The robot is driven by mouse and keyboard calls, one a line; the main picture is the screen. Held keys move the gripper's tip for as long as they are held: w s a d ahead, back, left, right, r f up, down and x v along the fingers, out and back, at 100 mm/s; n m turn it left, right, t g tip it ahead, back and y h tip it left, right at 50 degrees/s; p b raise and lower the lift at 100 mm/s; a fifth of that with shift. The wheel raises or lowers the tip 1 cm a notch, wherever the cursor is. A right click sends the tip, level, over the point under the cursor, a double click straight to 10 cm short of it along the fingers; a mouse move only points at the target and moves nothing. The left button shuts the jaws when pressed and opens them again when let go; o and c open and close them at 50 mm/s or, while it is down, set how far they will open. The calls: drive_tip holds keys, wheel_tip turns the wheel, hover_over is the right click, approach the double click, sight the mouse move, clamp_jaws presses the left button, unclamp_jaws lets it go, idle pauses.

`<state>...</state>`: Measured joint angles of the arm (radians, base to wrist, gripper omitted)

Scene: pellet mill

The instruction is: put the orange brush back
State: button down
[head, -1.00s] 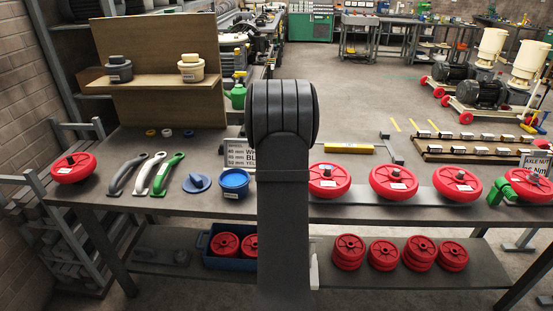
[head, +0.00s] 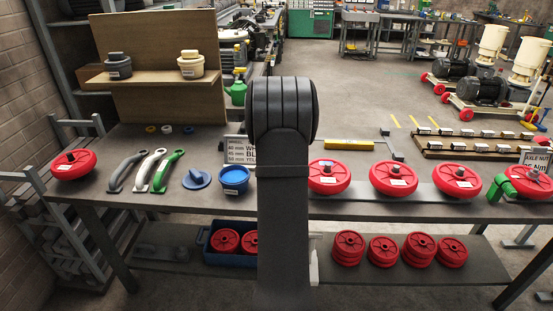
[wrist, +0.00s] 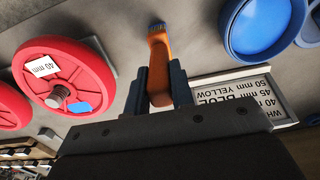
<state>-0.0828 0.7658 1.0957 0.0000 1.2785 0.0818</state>
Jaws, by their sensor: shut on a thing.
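In the wrist view, the orange brush (wrist: 159,62) is between the two fingers of my gripper (wrist: 163,84). The gripper is shut on its orange handle, and the dark bristle end points away from the gripper, toward the top of the picture. The grey bench top (wrist: 124,30) lies beyond the brush; I cannot tell whether the bristles touch it. In the head view, my own arm hides the gripper and brush.
Near the brush are a red wheel (wrist: 66,76), a blue pot (wrist: 258,28) and a wheel-size sign (wrist: 238,97). In the head view, white, grey and green handles (head: 168,170) and a blue lid (head: 196,179) lie left of the blue pot (head: 234,180).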

drive_tip(key=shift+f, duration=0.15)
unclamp_jaws()
idle(0.5)
idle(0.4)
drive_tip(key=shift+r, duration=4.55)
drive_tip(key=shift+f, duration=2.95)
